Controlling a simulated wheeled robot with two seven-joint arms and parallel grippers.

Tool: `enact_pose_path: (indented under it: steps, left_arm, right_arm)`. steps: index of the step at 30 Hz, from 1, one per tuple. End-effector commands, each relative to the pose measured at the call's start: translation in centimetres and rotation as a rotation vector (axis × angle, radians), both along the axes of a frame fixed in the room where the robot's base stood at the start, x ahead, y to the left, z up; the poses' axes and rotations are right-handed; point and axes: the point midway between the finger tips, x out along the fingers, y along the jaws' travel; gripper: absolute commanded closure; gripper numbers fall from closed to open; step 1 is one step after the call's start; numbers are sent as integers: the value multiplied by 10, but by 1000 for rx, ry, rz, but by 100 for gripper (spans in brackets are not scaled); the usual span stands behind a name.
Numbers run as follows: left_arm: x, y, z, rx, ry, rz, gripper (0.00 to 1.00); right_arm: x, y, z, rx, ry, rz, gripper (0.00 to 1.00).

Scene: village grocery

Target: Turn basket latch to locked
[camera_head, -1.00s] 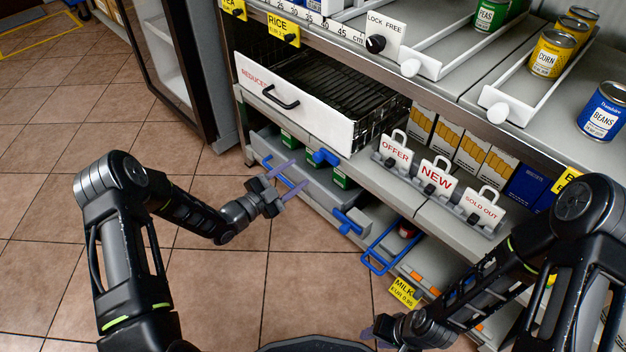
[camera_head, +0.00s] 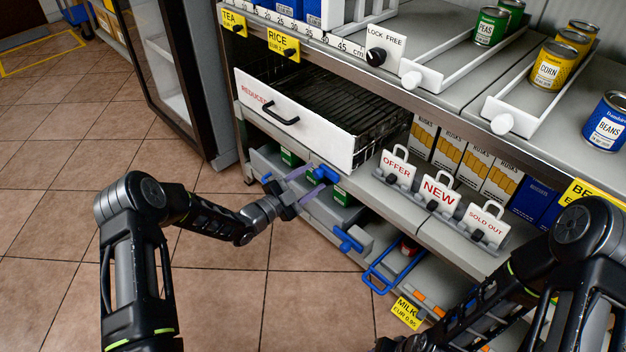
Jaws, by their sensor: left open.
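A blue latch handle (camera_head: 326,174) sits on the upper edge of a grey basket-like drawer (camera_head: 322,208) on the low shelf. A second blue handle (camera_head: 347,240) sits lower on the same front. My left gripper (camera_head: 315,179) is open, its two purple fingers pointing at the upper blue latch, with the tips close beside it. I cannot tell whether they touch it. A black knob (camera_head: 376,57) on a white LOCK FREE plate (camera_head: 388,42) is on the upper shelf edge. My right arm's wrist is at the bottom edge, and its fingers are out of view.
A white-fronted wire drawer (camera_head: 292,118) marked REDUCED juts out above my left gripper. OFFER, NEW and SOLD OUT signs (camera_head: 437,192) stand to the right. A blue wire handle (camera_head: 384,279) sticks out low. The tiled floor (camera_head: 215,300) at left is clear.

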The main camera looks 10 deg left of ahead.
Motion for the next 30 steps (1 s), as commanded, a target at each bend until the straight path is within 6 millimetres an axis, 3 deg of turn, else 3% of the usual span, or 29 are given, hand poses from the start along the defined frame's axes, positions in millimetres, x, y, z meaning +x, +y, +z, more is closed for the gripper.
enact_pose_path:
  steps: [12,30]
  left_arm:
    - [9,-6,0,0,1,1,50]
    - [9,-6,0,0,2,0,99]
  right_arm:
    - [1,0,-3,0,-2,-1,64]
    - [1,0,-3,0,-2,-1,64]
